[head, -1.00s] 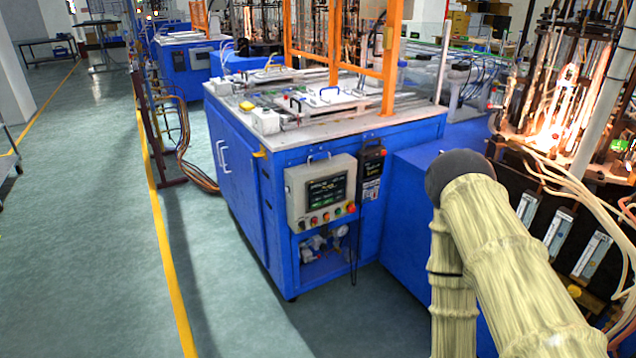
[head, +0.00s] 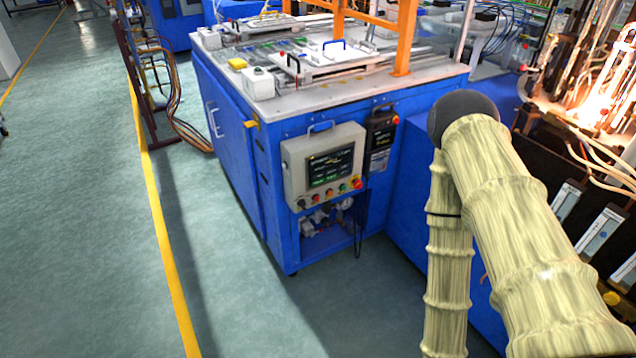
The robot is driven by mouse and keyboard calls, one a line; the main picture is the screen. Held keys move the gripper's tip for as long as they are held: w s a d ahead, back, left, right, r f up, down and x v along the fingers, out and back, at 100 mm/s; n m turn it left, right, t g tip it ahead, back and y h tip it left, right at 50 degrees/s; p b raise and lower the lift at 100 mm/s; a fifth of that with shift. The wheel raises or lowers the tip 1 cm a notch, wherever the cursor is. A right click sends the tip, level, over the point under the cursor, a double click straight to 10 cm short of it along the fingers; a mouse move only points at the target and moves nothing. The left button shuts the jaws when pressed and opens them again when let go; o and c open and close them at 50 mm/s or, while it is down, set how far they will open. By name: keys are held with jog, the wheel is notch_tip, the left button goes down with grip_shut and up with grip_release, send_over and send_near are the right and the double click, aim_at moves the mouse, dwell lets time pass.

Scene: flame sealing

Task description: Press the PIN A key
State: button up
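A grey control box (head: 326,167) with a dark screen and a row of coloured buttons below it is on the front of the blue cabinet (head: 228,150). A black handheld unit (head: 381,139) with a small display and a red button hangs to its right. Labels are too small to read, so I cannot tell which key is PIN A. My arm, in a pale ribbed cover, rises at the right and bends at a dark joint. My gripper is not in view.
The cabinet's top (head: 330,82) carries white trays, a yellow block (head: 237,63) and an orange frame (head: 407,40). Glowing burner equipment (head: 606,95) stands at the right. Green floor (head: 90,250) with a yellow line (head: 166,240) is clear at the left.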

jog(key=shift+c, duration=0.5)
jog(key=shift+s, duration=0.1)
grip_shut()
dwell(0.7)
